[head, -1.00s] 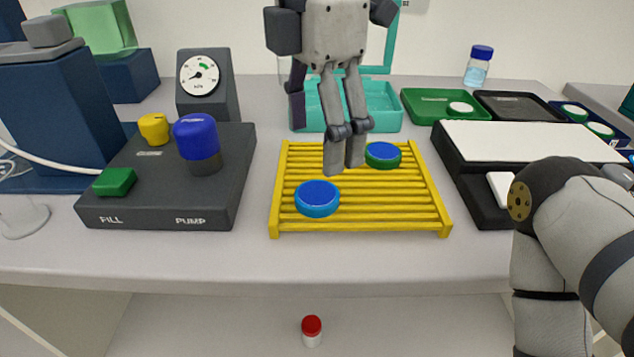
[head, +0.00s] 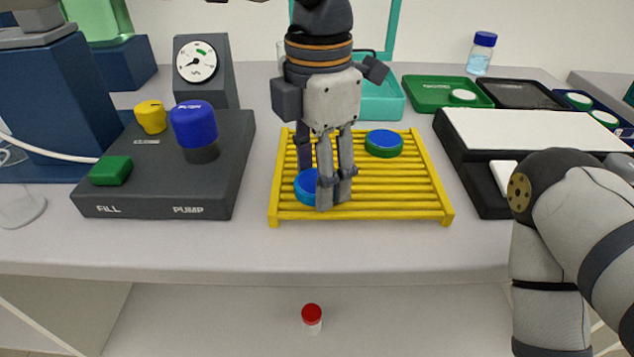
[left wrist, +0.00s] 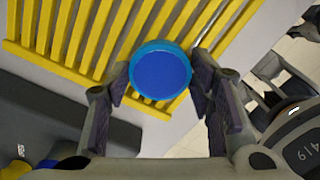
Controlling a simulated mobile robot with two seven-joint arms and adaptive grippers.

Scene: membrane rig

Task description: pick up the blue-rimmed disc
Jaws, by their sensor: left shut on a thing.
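The blue-rimmed disc (head: 304,185) has a blue top and a lighter blue rim, and is at the front left of the yellow slatted rack (head: 390,214). My left gripper (head: 322,196) is shut on it, partly hiding it in the head view. In the left wrist view the disc (left wrist: 161,70) shows between the two fingers of the left gripper (left wrist: 161,84), over the slats. I cannot tell whether it still touches the rack. A second disc (head: 384,143), with a green rim and blue top, lies at the rack's back right. My right gripper is out of view.
A dark pump box (head: 130,190) with yellow, blue and green controls stands left of the rack. To the right is a black unit with a white top (head: 530,135). Green (head: 425,92) and teal (head: 385,103) trays are behind. A red-capped vial (head: 312,316) stands below the bench.

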